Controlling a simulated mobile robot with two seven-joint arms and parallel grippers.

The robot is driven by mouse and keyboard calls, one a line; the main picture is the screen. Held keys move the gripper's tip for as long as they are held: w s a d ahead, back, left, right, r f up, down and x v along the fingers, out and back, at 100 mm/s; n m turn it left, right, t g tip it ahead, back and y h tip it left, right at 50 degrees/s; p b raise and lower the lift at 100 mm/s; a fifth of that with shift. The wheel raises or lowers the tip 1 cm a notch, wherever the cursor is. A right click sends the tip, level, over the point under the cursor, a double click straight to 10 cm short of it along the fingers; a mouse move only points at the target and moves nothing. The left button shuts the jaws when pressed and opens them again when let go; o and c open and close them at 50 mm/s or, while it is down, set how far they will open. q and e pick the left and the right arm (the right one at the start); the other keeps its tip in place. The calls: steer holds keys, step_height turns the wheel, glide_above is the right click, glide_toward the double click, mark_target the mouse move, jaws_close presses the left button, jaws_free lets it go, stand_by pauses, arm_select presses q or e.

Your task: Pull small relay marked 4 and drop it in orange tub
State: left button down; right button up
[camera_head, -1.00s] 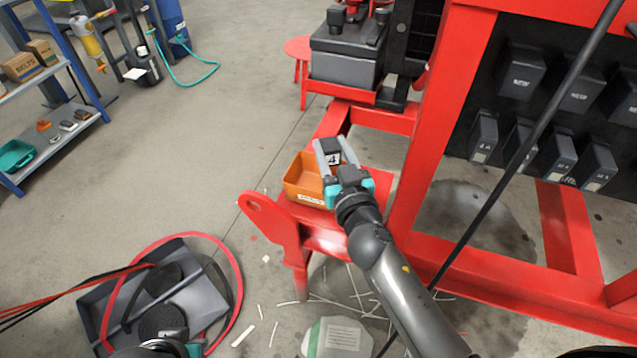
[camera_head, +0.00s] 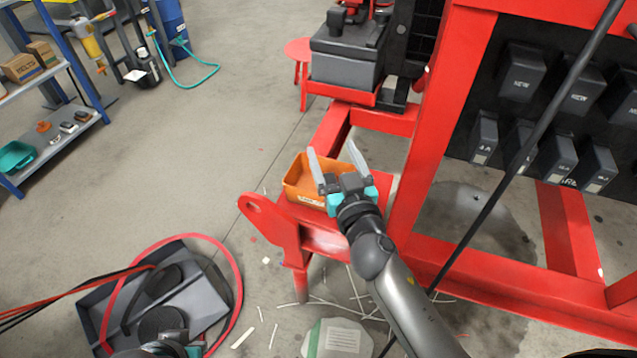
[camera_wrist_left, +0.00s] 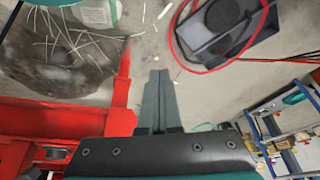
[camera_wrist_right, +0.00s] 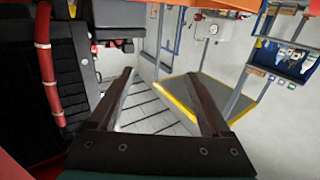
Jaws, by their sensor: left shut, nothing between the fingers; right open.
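The orange tub (camera_head: 301,194) sits on a red ledge of the skid frame in the head view. My right gripper (camera_head: 331,150) is open and empty over the tub's right part; its fingers and body hide some of the tub. The right wrist view also shows the open fingers (camera_wrist_right: 160,73) with nothing between them. The small relay marked 4 is not visible in any current view; I cannot see whether it lies in the hidden part of the tub. My left gripper (camera_wrist_left: 158,78) is shut and empty, pointing toward the floor.
Several dark relays (camera_head: 557,155) remain on the black panel at right, behind a diagonal black cable (camera_head: 508,182). Red frame beams (camera_head: 425,150) stand right of the tub. A grey bin (camera_head: 190,300) with a red hose lies on the floor at lower left.

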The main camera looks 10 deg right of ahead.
arm_select(q)
steer(key=w+d+r+t+h+b, duration=0.2)
steer(key=w+d+t+b, duration=0.1)
steer(key=d, duration=0.1)
steer(key=shift+w+r+m+t, duration=0.25)
steer(key=shift+w+m+t, duration=0.05)
steer(key=shift+w+t, duration=0.1)
arm_select(e)
steer(key=s, duration=1.4)
arm_select(q)
steer(key=shift+d, duration=0.1)
